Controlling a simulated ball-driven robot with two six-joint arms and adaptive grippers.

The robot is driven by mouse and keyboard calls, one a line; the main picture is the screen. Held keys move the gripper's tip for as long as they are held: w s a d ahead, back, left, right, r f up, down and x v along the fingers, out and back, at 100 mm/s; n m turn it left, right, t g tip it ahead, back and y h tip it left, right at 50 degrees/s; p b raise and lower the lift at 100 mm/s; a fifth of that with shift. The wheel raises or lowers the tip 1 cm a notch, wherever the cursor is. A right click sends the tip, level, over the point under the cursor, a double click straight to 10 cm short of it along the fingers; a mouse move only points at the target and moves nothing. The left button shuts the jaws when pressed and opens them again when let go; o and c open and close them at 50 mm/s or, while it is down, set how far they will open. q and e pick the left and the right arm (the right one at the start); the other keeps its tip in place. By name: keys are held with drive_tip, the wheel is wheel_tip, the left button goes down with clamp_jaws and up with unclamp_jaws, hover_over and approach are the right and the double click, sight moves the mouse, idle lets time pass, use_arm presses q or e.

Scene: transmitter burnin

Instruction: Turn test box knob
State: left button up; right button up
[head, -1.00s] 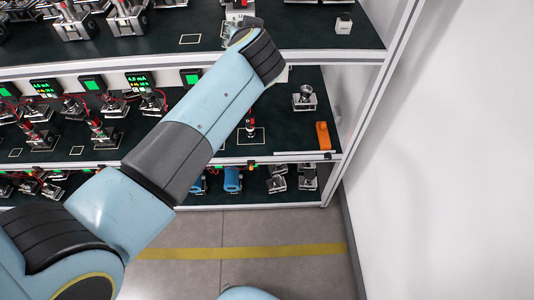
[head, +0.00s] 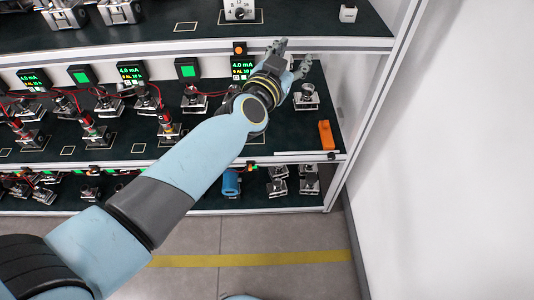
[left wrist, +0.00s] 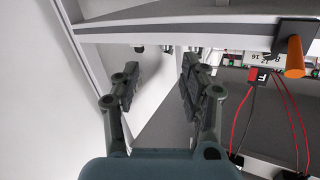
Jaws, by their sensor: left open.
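A white box with a numbered dial (head: 239,10) stands on the upper shelf, cut by the top edge of the head view. A small orange knob on a dark block (head: 239,48) sits at the upper shelf's front edge; an orange knob on a dark block also shows at right in the left wrist view (left wrist: 295,55). My left gripper (head: 290,57) is open and empty, to the right of the orange knob and below the dial box. Its two fingers stand apart in the left wrist view (left wrist: 158,78). My right gripper is not in view.
Lit green displays (head: 131,72) and wired transmitters (head: 165,122) fill the middle shelf. A metal fixture (head: 306,96) and an orange object (head: 326,134) stand below and right of the gripper. The white shelf post (head: 375,110) and wall (head: 460,150) bound the right side.

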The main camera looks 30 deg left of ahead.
use_arm(q)
drive_tip(key=s+f+g+b, duration=0.2)
drive_tip(key=s+f+g, duration=0.1)
drive_tip(key=f, duration=0.8)
drive_tip(key=s+a+f+g+b, duration=0.1)
drive_tip(key=s+f+g, duration=0.3)
drive_tip(key=f, duration=0.7)
drive_tip(key=shift+s+f+g+b, duration=0.3)
drive_tip(key=shift+s+f+b, duration=0.1)
drive_tip(key=shift+s+b, duration=0.45)
